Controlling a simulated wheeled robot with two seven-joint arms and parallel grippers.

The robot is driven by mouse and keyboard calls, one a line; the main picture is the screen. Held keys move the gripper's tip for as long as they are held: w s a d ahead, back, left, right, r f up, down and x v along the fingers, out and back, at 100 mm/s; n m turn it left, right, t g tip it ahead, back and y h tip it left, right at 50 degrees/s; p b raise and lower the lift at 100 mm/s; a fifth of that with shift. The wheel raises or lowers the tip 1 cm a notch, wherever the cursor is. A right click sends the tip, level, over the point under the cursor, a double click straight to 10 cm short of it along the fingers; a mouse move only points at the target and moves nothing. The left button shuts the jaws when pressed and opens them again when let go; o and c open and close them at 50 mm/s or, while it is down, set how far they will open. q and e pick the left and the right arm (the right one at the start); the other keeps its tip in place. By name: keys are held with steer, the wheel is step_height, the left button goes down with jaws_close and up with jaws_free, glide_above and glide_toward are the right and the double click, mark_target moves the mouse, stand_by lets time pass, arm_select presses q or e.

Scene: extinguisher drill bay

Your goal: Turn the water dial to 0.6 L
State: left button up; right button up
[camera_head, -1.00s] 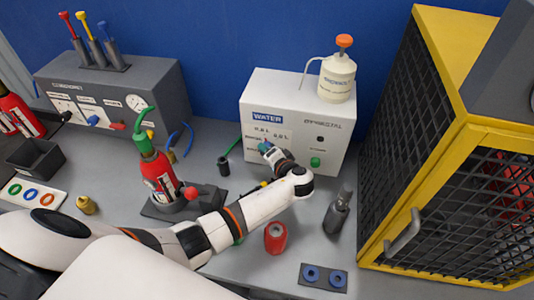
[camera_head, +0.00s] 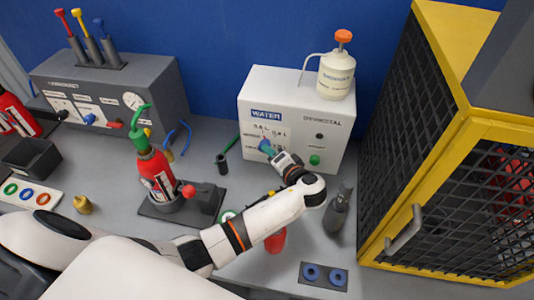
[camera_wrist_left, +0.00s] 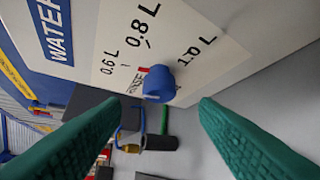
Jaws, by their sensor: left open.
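The white water box (camera_head: 255,92) stands at the back against the blue wall. Its blue water dial (camera_head: 266,147) is on the front face and also shows in the left wrist view (camera_wrist_left: 160,84). A red mark (camera_wrist_left: 143,69) shows at the dial's edge, on the side of the printed 0.6 L (camera_wrist_left: 109,63). The 0.8 L (camera_wrist_left: 145,22) and 1.0 L (camera_wrist_left: 196,48) labels are clear. My left gripper (camera_wrist_left: 160,101) is open and empty, its green fingers either side of the dial in that view and apart from it. My right gripper is not in view.
A red extinguisher (camera_head: 154,172) stands in a dark holder left of my arm. A grey cylinder (camera_head: 338,210) and a yellow mesh cabinet (camera_head: 430,170) are on the right. A white bottle (camera_head: 336,76) stands on the box. A red can (camera_head: 275,241) is partly behind my arm.

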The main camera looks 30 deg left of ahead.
arm_select(q)
steer(key=b+v, duration=0.1)
steer(key=v, duration=0.5)
steer(key=shift+s+d+r, duration=0.2)
steer(key=shift+d, duration=0.05)
steer(key=shift+f, duration=0.1)
